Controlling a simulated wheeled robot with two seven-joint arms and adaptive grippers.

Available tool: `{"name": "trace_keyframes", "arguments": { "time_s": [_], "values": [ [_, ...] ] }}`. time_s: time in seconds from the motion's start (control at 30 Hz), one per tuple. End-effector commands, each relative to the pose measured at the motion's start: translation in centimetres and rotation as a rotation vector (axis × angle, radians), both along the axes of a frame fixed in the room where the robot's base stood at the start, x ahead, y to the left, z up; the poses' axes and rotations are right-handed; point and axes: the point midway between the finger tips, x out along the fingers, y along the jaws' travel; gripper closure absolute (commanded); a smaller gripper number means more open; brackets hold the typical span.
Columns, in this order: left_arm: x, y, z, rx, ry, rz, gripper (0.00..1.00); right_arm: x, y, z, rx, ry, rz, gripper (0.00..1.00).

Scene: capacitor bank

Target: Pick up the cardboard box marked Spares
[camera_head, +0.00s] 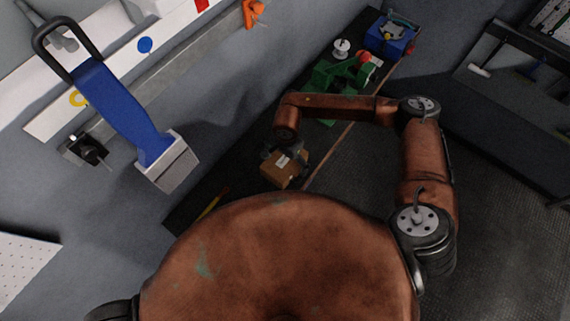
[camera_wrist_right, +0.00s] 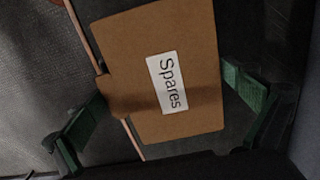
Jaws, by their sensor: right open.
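The cardboard box marked Spares (camera_head: 283,168) sits on the dark bench, just below my right gripper (camera_head: 274,150) in the head view. In the right wrist view the brown box (camera_wrist_right: 195,60) shows its top with a white label reading Spares, tilted in the picture. My right gripper (camera_wrist_right: 160,120) is open, with one green-padded finger at each side of the box. Gaps show between the fingers and the box, so it is not held. My left gripper is not in view.
The dark bench (camera_head: 185,215) runs along the wall, its wooden front edge beside the box. A green object (camera_head: 325,77), a white spool (camera_head: 341,48) and a blue bin (camera_head: 390,35) stand farther along it.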

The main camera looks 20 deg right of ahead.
Motion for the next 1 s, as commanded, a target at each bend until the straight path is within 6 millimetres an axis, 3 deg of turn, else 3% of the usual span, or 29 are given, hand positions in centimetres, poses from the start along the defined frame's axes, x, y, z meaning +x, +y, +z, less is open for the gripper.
{"name": "trace_keyframes", "arguments": {
  "time_s": [0.13,1.0],
  "values": [
    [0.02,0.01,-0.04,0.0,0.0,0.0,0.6,0.01,-0.01,-0.02,0.0,0.0,0.0,0.01],
    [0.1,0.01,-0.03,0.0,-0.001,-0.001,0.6,0.02,-0.04,0.02,-0.001,-0.001,-0.001,0.61]
  ]
}}
